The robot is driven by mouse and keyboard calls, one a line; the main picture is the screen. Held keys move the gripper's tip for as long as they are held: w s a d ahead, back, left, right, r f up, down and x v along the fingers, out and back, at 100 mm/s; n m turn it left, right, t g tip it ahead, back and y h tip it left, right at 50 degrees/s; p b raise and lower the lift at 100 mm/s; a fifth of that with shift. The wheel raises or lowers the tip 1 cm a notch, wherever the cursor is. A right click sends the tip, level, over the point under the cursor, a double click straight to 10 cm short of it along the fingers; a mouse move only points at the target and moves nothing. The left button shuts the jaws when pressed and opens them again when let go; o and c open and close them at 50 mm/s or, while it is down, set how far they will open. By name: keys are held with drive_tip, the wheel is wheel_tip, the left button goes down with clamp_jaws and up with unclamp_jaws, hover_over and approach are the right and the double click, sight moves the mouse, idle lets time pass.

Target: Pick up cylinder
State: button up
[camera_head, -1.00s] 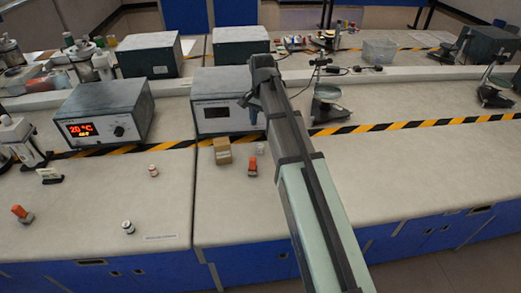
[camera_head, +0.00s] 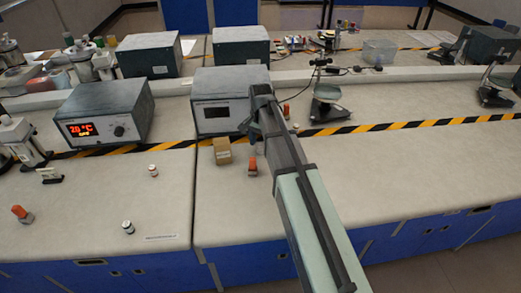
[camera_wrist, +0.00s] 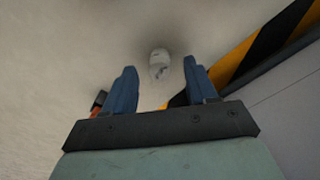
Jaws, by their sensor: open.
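A small whitish cylinder (camera_wrist: 159,62) stands on the pale bench top in the wrist view. It shows ahead of and between my two blue fingers, apart from them. My gripper (camera_wrist: 160,80) is open, with nothing between its fingers. In the head view my gripper (camera_head: 249,132) is over the bench, in front of the grey box with a small display. There the whitish cylinder is hidden behind my gripper.
An orange-topped bottle (camera_head: 251,166) and a small brown box (camera_head: 222,151) stand close by. Another orange-topped item (camera_head: 286,110) is behind my arm. A yellow-black stripe (camera_head: 390,125) crosses the bench. A grey box (camera_head: 225,105) stands behind.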

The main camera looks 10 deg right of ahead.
wheel_tip(320, 180, down, 2)
drive_tip(key=shift+f, duration=0.1)
clamp_jaws()
idle(0.5)
